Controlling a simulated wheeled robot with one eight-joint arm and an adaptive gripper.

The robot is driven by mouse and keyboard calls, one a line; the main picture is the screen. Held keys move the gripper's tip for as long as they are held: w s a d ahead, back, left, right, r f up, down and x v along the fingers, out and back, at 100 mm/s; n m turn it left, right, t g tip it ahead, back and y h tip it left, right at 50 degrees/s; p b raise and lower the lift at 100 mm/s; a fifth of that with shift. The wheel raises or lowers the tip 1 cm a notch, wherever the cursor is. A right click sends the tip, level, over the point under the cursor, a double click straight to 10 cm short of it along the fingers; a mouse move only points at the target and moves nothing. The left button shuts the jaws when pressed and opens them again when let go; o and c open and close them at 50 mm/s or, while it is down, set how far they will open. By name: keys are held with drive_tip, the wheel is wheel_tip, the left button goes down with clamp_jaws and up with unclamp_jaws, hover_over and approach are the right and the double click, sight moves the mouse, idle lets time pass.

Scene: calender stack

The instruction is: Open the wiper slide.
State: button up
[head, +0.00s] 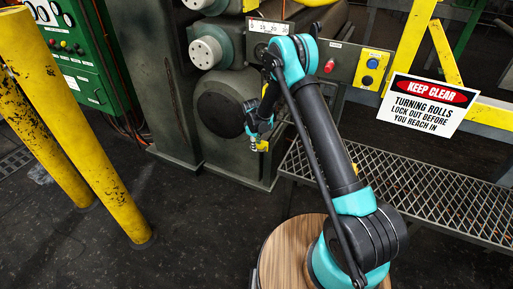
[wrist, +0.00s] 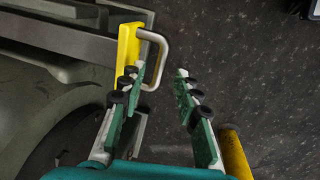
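The wiper slide shows in the wrist view as a grey bar with a yellow end plate (wrist: 128,52) and a bent metal handle (wrist: 163,48) on that plate's right side. My gripper (wrist: 159,74) is open, its two green-padded fingers apart with dark floor between them. The left finger overlaps the lower part of the yellow plate and the handle's lower end; I cannot tell whether they touch. The right finger is clear of the handle.
The grey-green machine (head: 222,140) stands behind my gripper. Yellow posts (head: 62,125) stand at the left, before a green cabinet (head: 70,52). A mesh walkway (head: 430,185) and a KEEP CLEAR sign (head: 428,103) are at the right. The floor (head: 190,215) in front is clear.

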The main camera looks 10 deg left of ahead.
drive_tip(key=shift+w+f, duration=0.2)
drive_tip(key=shift+f, duration=1.15)
clamp_jaws()
